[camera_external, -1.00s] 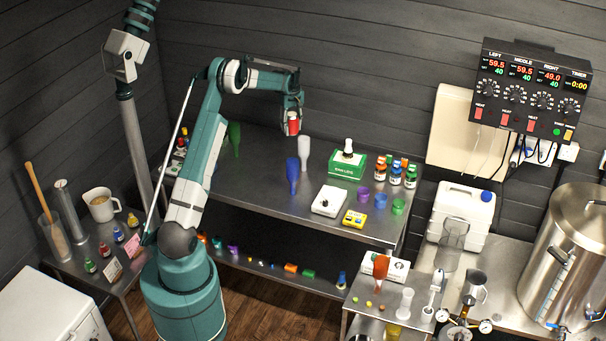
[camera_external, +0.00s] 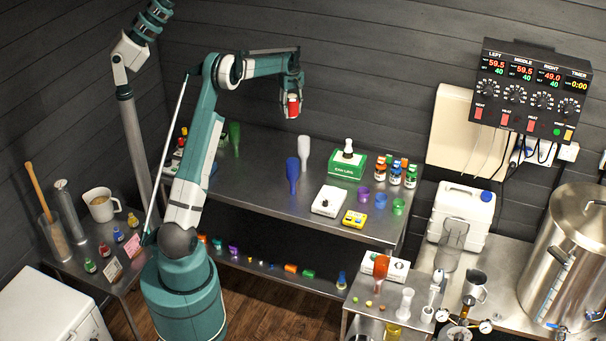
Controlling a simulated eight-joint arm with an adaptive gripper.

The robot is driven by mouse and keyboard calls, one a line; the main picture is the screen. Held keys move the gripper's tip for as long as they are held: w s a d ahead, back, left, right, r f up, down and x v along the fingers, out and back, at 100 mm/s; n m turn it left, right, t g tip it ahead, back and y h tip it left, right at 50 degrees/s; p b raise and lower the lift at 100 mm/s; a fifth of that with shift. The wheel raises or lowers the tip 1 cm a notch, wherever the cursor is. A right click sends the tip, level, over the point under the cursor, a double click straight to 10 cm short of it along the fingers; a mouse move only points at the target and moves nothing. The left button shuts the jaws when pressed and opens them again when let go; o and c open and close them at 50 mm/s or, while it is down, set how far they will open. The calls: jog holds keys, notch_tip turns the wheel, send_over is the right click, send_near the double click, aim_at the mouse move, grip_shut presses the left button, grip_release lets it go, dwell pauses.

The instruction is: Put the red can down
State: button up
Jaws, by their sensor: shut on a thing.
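A small red can (camera_external: 293,107) with a pale lower edge hangs upright in my gripper (camera_external: 293,97). My gripper points down and is shut on the can's upper part. The can is held in the air above the back part of the metal table (camera_external: 262,150); its height over the surface is hard to judge. The fingers are small in this view and partly hide the can.
A green box (camera_external: 347,167), brown bottles (camera_external: 395,174), a white device (camera_external: 328,201) and colored cups (camera_external: 380,201) stand to the right. The table's left middle is bare.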

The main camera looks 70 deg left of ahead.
jog(key=w+d+r, duration=0.1)
jog(key=w+d, duration=0.4)
jog(key=d, duration=0.7)
jog(key=w+d+m, duration=0.1)
jog(key=w+d, duration=0.4)
jog(key=d, duration=0.6)
jog(key=w+d+r, duration=0.1)
jog(key=w+d, duration=0.4)
jog(key=d, duration=0.7)
jog(key=d+m+b, duration=0.1)
jog(key=d, duration=3.3)
notch_tip(320, 180, down, 12)
jog(key=shift+s, duration=0.25)
jog(key=shift+f, duration=3)
jog(key=shift+f, duration=0.15)
